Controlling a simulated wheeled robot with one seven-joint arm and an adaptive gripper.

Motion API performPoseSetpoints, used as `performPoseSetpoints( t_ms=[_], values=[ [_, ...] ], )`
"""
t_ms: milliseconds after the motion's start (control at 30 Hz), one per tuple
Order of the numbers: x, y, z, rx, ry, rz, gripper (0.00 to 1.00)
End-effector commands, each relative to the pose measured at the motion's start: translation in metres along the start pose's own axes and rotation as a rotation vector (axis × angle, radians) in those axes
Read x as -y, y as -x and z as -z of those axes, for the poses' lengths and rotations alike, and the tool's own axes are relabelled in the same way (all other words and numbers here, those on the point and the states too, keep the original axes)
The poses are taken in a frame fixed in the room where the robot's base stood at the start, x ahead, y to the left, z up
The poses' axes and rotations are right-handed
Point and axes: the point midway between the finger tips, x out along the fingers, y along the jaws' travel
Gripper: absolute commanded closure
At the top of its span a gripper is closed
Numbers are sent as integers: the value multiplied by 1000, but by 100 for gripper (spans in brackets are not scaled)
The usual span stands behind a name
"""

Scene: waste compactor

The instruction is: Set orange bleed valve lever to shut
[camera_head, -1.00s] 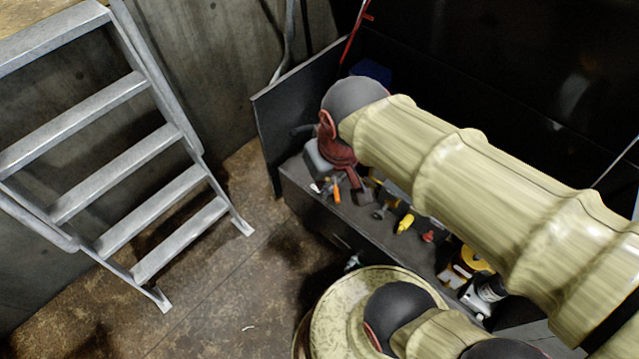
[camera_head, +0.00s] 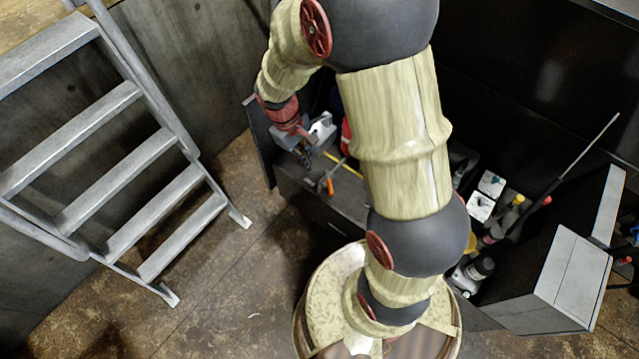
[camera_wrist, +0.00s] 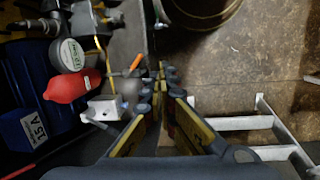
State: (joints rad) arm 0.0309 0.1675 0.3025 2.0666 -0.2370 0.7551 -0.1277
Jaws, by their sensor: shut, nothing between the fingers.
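The orange lever (camera_head: 330,186) stands at the front edge of the dark bench in the head view. In the wrist view the orange lever (camera_wrist: 135,62) shows just left of my fingertips, at the end of a grey metal fitting. My gripper (camera_wrist: 165,76) is shut and empty, with a small gap in the picture between it and the lever. In the head view my gripper (camera_head: 306,158) hangs over the bench's left end, close behind and left of the lever. The valve body under the lever is too small to make out.
A pressure gauge (camera_wrist: 70,55), a red bulb (camera_wrist: 72,87), a white block (camera_wrist: 103,108) and a blue box (camera_wrist: 28,130) crowd the left. The bench (camera_head: 345,208) holds bottles to the right. A metal ladder (camera_head: 120,165) stands left; the floor between is clear.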

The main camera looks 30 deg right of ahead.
Motion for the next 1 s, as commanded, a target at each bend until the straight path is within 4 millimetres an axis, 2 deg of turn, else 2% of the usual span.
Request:
performPoseSetpoints(
  t_ms=[300,500,600,700,800,1000],
  values=[
    [-17,-109,42,117,267,-19,100],
    [-21,-190,67,128,501,-29,100],
    [-21,-224,82,110,626,-39,100],
    [-22,-248,99,77,745,-55,100],
    [-24,-260,119,35,853,-78,100],
    [-25,-274,127,19,896,-87,100]
  ],
)
